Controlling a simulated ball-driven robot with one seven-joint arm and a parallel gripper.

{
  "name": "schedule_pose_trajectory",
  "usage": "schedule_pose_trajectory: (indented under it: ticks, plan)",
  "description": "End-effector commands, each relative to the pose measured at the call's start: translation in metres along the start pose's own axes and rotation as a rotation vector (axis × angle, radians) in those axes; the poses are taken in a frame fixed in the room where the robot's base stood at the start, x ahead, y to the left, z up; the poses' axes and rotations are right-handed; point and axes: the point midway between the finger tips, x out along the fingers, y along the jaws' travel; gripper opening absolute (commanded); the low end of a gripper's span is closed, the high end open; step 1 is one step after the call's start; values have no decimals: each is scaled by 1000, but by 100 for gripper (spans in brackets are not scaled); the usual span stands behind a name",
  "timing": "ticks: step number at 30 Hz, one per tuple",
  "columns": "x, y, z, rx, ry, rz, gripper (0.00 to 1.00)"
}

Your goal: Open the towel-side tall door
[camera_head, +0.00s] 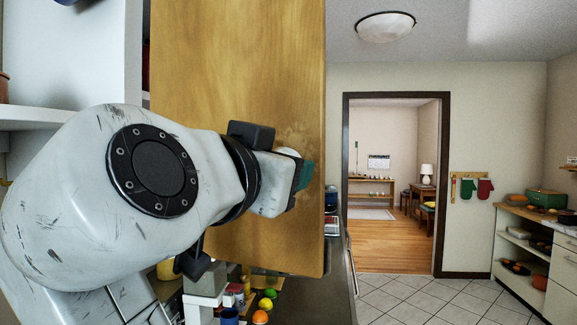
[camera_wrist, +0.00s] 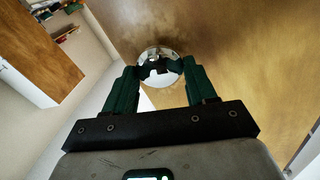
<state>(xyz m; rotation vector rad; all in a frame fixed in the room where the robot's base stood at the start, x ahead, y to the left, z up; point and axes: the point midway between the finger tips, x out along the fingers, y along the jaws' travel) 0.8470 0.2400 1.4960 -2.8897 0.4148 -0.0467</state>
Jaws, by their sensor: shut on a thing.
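The wooden door (camera_head: 240,60) fills the upper middle of the head view, standing out in front of the white cabinet at left. Its brown face also fills most of the wrist view (camera_wrist: 235,50). A round shiny metal knob (camera_wrist: 160,62) sits on that face. My gripper (camera_wrist: 160,78) has its green fingers on either side of the knob and is shut on it. In the head view my arm crosses in front of the door, and a green finger (camera_head: 306,176) shows near the door's right edge. The knob is mostly hidden there.
White shelves (camera_head: 60,118) stand at the left. Below the door, fruit, including an orange (camera_head: 260,317), and small containers lie on a counter. A dark-framed doorway (camera_head: 438,180) and tiled floor (camera_head: 400,300) are clear at right. Mitts (camera_head: 468,190) hang beyond the doorway.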

Motion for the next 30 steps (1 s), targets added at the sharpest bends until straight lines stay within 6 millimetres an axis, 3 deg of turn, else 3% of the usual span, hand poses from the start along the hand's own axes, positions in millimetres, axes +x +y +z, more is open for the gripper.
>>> schedule_pose_trajectory:
  ticks: [9,10,17,26,30]
  plan:
    - [0,0,0,0,1,1,1]
    - [0,0,0,0,1,1,58]
    - [0,0,0,0,0,0,80]
    - [-2,0,0,0,0,-1,82]
    - [-16,-1,2,0,1,-3,82]
